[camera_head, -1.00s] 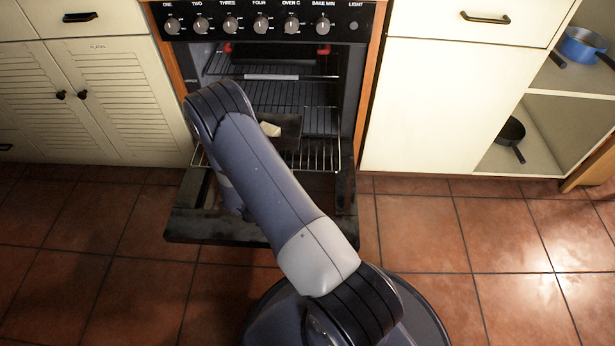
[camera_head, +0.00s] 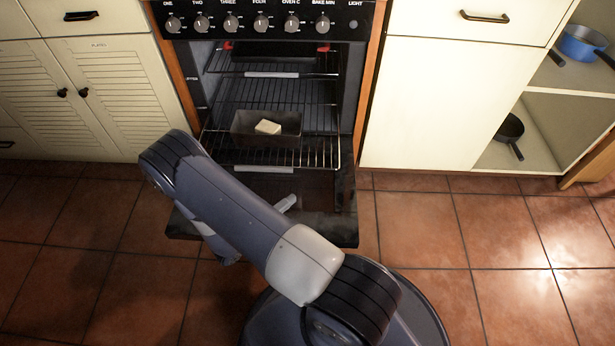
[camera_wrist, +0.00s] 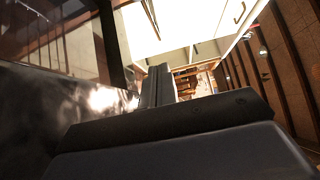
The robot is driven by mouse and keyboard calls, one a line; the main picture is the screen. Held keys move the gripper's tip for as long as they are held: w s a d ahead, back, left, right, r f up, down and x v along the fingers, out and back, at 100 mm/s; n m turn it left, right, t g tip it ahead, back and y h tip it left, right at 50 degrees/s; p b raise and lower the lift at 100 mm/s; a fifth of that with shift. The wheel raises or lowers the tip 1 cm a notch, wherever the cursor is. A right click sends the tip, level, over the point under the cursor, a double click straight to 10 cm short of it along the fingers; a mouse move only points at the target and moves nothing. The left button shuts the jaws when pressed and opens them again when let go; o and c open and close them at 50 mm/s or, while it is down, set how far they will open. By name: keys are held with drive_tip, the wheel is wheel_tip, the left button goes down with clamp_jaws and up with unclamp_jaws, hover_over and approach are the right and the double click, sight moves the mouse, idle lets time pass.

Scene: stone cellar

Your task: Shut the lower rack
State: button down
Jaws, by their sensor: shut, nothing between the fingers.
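The lower rack (camera_head: 318,152) is a wire rack with a pale front bar, and it sticks out of the open oven over the lowered door. A dark loaf tin (camera_head: 243,128) with a pale yellow block (camera_head: 268,127) stands on it. My gripper (camera_head: 287,203) shows only as a pale tip over the door, below and in front of the rack, apart from its bar. The rest is hidden behind my arm. In the wrist view the dark gripper (camera_wrist: 157,85) has its fingers together with nothing between them.
The oven door (camera_head: 335,222) hangs open, low above the tiled floor. An upper rack (camera_head: 310,66) sits inside the oven. White cupboards flank the oven. A shelf at right holds a blue pot (camera_head: 582,45) and a dark pan (camera_head: 510,130). The floor at both sides is clear.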

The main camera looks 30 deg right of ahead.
drive_tip(key=b, duration=0.2)
approach(317, 169)
drive_tip(key=s+d, duration=0.2)
drive_tip(key=d, duration=0.1)
drive_tip(key=shift+s+d+f, duration=0.15)
drive_tip(key=shift+s+d, duration=0.05)
drive_tip(key=shift+s, duration=0.05)
drive_tip(key=w+d, duration=0.2)
drive_tip(key=shift+w+b, duration=0.35)
drive_tip(key=shift+b, duration=0.05)
drive_tip(key=shift+w+d, duration=0.25)
drive_tip(key=shift+w, duration=0.1)
drive_tip(key=shift+w, duration=0.1)
